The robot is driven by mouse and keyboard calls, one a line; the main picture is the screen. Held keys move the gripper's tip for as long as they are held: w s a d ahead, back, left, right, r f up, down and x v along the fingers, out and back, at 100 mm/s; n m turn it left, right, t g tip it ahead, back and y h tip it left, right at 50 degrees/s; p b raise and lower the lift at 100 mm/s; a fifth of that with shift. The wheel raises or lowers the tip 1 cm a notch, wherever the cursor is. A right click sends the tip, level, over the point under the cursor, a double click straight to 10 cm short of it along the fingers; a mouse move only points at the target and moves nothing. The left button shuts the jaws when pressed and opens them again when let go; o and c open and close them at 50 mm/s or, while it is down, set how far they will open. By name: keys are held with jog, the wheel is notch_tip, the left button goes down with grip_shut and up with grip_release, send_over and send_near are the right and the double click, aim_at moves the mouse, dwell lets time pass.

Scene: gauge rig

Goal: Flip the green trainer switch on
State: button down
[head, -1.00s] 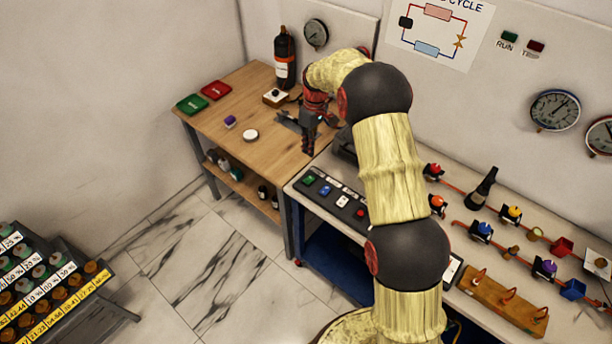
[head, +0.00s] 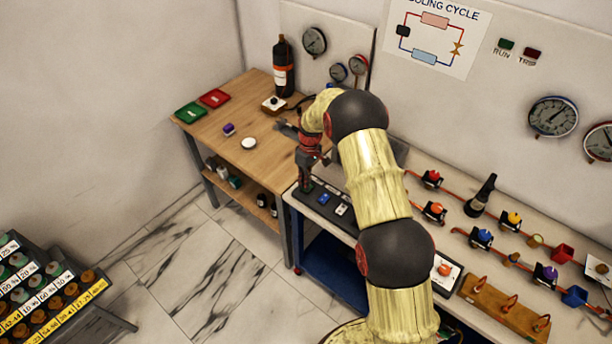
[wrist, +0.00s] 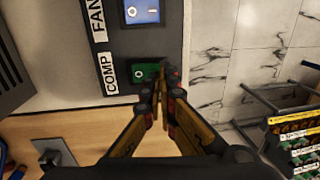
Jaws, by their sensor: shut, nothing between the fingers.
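The green switch (wrist: 145,73) sits on a dark switch strip (wrist: 140,42) beside a label reading COMP, in the wrist view. My gripper (wrist: 161,86) is shut and empty. Its fingertips overlap the right part of the green switch in the wrist view; I cannot tell whether they touch it. In the head view my gripper (head: 305,187) points down at the left end of the strip and mostly hides the green switch. The switch's on or off position is not clear.
A blue switch (wrist: 141,10) labelled FAN is beside the green one. A white switch (head: 342,210) is farther along the strip. The wooden table (head: 225,135) holds a white disc (head: 249,143) and a purple block (head: 229,129). Valves and red pipes line the bench at right.

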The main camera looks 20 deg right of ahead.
jog(key=shift+f, duration=0.35)
jog(key=shift+s+a+f+b, duration=0.15)
jog(key=shift+a+f+b, duration=0.05)
jog(key=shift+f+b, duration=0.3)
jog(key=shift+r, duration=0.1)
jog(key=shift+d, duration=0.15)
jog(key=shift+w+d+r, duration=0.25)
jog(key=shift+w+d, duration=0.2)
jog(key=shift+r, duration=0.1)
